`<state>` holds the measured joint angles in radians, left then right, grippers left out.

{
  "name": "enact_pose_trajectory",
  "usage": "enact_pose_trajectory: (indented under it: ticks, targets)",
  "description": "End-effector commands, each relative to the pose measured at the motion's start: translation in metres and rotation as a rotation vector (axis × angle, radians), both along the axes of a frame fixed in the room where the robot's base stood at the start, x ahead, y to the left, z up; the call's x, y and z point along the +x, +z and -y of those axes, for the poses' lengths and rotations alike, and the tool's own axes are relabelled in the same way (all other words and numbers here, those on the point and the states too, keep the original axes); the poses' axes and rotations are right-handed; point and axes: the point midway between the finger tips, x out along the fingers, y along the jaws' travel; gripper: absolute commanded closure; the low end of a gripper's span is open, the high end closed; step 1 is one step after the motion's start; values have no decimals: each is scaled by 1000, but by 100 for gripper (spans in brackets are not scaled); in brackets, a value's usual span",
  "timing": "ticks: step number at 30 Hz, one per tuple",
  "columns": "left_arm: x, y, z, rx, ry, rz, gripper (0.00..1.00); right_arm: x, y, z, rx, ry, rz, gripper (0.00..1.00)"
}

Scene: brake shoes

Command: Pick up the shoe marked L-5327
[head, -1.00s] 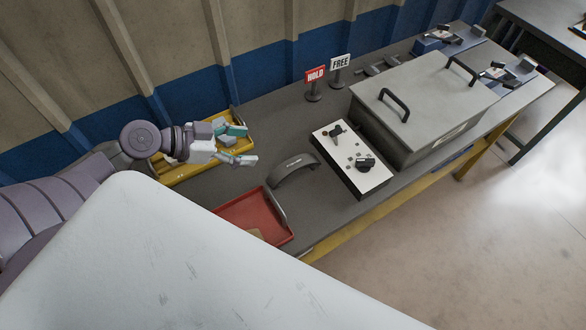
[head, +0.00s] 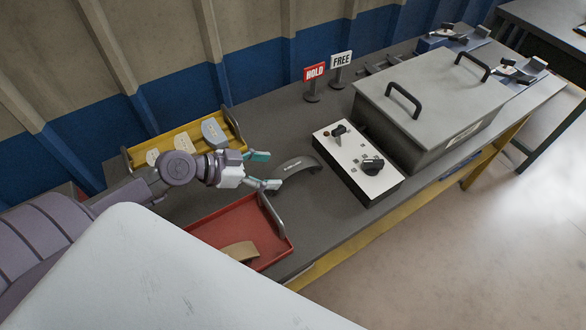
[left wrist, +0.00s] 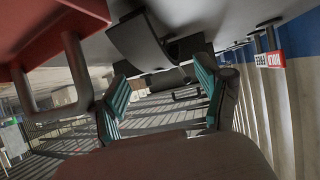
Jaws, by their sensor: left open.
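A dark grey curved shoe (head: 297,166) stands on the grey bench between the red tray and the white control panel. Pale marking shows on it, too small to read. My left gripper (head: 271,170) is open, its teal-padded fingers pointing right toward the shoe's left end, with nothing between them. In the left wrist view the dark curved shoe (left wrist: 138,42) shows above the gap of the open left gripper (left wrist: 162,92). Whether the fingertips reach around the shoe's end is hard to tell. My right gripper is out of view.
A red tray (head: 272,215) with a tan curved piece (head: 240,251) lies in front. A yellow tray (head: 180,135) with several pale pieces stands behind my gripper. The control panel (head: 380,185), grey lidded box (head: 425,125), HOLD sign (head: 314,72) and FREE sign (head: 341,60) stand to the right.

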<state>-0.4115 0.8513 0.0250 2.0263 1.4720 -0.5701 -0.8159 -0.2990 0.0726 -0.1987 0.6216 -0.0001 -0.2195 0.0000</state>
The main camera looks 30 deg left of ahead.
Motion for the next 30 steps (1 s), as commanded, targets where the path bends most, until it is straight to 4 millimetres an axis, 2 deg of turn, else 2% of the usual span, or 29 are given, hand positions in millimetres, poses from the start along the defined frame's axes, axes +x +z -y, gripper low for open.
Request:
enact_pose_trajectory:
  ticks: [3,8,13,18,27,30]
  targets:
    - [10,-5,9,-4,2,1,25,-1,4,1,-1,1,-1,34]
    - [16,-9,14,-2,1,0,25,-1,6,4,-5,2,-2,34]
    - [34,-13,28,-7,2,0,25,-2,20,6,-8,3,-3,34]
    - [48,-27,39,-3,2,-2,25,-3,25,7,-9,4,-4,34]
    - [51,-31,42,0,0,-2,25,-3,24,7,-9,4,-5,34]
    - [51,-31,42,0,0,-2,41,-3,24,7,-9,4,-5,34]
